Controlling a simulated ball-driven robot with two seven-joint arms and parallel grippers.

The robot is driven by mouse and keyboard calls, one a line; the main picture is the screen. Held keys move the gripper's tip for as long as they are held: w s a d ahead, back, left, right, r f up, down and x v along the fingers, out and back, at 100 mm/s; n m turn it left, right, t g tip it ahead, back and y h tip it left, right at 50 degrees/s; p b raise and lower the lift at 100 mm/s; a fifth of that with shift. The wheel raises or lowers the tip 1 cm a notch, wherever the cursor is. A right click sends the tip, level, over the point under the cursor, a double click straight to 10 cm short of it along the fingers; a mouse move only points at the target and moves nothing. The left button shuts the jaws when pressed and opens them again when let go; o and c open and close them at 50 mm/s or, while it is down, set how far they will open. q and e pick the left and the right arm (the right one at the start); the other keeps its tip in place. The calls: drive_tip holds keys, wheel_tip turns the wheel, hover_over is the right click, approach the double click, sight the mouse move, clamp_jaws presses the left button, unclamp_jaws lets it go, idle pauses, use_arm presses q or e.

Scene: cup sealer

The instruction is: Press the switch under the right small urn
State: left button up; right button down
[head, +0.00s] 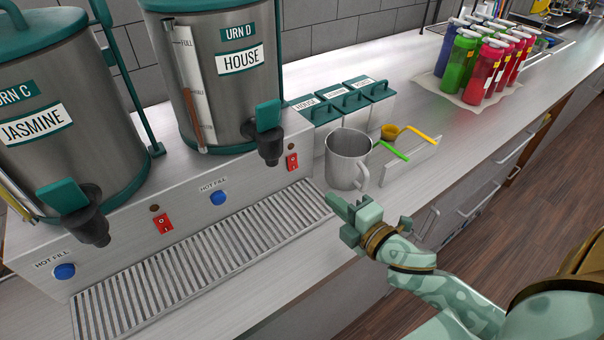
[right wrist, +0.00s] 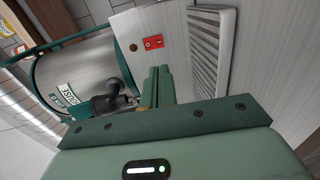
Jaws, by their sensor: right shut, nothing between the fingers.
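The right small urn (head: 232,75), steel with a teal base and lid and labelled "URN D HOUSE", stands on the steel base unit. It also shows sideways in the right wrist view (right wrist: 85,70). Its red switch (head: 292,162) is on the unit's front panel, to the right of the black spout. In the right wrist view the switch (right wrist: 153,42) lies just beyond the fingertips. My right gripper (head: 335,203) is shut and empty, in front of and to the right of the switch, apart from it. My left gripper is out of view.
Another urn (head: 65,120), labelled "JASMINE", stands left with its own red switch (head: 163,222). Blue buttons and a slatted drip tray (head: 200,262) lie along the unit. A steel pitcher (head: 346,160) stands beyond my right gripper. Colourful bottles (head: 482,60) stand far back.

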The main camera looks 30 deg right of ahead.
sight(294, 168)
drive_tip(key=w, duration=0.4)
drive_tip(key=w+a+f, duration=0.1)
drive_tip(key=w, duration=0.7)
drive_tip(key=shift+w+a+f+b, duration=0.1)
drive_tip(key=shift+a+f+b, duration=0.2)
drive_tip(key=shift+a+b, duration=0.1)
drive_tip(key=shift+w+f+t+b, duration=0.25)
drive_tip(key=shift+f+b, duration=0.2)
drive_tip(key=shift+b, duration=0.6)
drive_tip(key=shift+s+r+p, duration=0.1)
drive_tip(key=shift+r+p, duration=0.3)
